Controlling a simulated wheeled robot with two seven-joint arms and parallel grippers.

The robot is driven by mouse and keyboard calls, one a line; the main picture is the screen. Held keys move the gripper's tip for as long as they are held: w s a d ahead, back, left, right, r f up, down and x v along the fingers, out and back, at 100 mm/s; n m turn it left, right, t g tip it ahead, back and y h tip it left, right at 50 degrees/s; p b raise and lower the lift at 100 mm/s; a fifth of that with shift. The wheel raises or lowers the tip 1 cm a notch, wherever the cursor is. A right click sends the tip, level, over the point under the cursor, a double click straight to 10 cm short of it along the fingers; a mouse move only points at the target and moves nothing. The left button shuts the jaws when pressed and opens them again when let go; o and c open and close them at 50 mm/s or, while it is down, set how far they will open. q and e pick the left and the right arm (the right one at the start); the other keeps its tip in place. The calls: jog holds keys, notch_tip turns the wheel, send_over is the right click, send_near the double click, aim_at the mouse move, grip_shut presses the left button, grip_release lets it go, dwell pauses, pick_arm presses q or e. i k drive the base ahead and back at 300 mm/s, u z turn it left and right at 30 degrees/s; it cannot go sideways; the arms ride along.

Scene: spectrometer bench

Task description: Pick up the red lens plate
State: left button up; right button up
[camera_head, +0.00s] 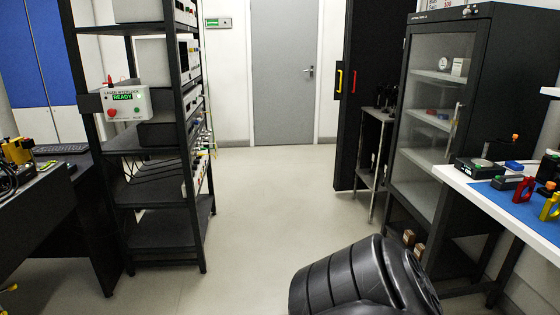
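A small red plate with an opening in it (524,192), which looks like the red lens plate, stands upright on the blue mat (498,190) of the white bench at the right. A similar yellow plate (549,207) stands just right of it, partly cut off by the picture edge. Neither of my grippers shows in the head view, so nothing is seen touching the red plate.
Small black devices (478,168) sit on the white bench (470,190) near the red plate. A glass-door cabinet (422,145) stands behind it. A black shelf rack (160,220) and dark desk (85,215) are at left. Open floor (250,220) lies between.

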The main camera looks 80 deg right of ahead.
aim_at(524, 190)
jog(key=z, duration=4.15)
